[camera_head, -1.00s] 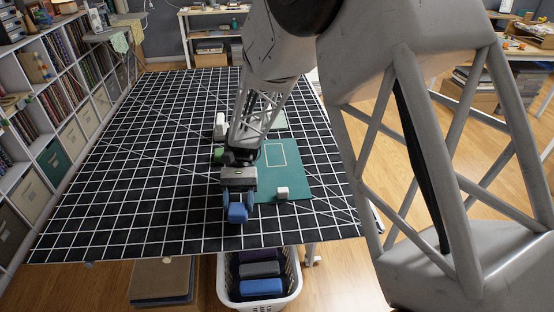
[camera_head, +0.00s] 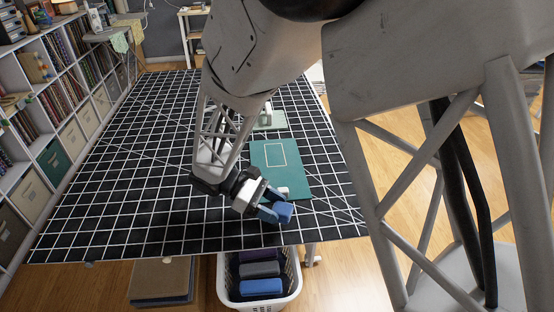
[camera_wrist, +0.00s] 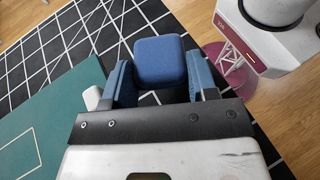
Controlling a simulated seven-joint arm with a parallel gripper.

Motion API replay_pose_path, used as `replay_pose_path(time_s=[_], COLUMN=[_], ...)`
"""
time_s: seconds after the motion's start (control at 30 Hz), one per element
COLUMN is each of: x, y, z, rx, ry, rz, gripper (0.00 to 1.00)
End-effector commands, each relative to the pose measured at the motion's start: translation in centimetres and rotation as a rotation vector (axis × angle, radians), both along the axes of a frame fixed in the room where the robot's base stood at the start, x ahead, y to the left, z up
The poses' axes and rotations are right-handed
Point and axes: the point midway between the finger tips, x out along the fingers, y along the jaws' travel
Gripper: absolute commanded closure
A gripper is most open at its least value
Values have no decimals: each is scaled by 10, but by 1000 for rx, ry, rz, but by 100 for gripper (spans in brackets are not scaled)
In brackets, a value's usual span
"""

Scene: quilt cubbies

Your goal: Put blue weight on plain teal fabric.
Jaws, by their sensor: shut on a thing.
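My gripper (camera_head: 272,207) is shut on the blue weight (camera_head: 284,211), a rounded blue block. The wrist view shows the weight (camera_wrist: 160,62) between the two blue fingers. The plain teal fabric (camera_head: 268,177) lies on the gridded mat, with a white rectangle outline on it. In the head view, the weight shows just in front of the fabric's near edge. In the wrist view, the fabric (camera_wrist: 50,110) is to the left and black mat shows around the weight. The weight's height above the mat is hard to tell.
A small white block (camera_wrist: 92,97) sits by the fabric's edge, close beside my gripper, and is partly hidden in the head view. A pale green fabric (camera_head: 277,121) lies farther back. A white basket (camera_head: 290,291) with folded cloths stands below the near edge. The mat's left side (camera_head: 110,200) is clear.

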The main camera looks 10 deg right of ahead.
Motion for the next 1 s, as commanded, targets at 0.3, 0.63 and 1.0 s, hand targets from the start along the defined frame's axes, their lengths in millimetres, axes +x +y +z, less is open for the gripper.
replay_pose_path(time_s=[0.3, 0.63, 1.0], x=[-10, -19, -29], y=[-19, -22, -13], z=[12, 23, 28], rx=[0, 0, 1], ry=[-2, -2, -1], rz=[422, 866, 1194], gripper=[79, 79, 79])
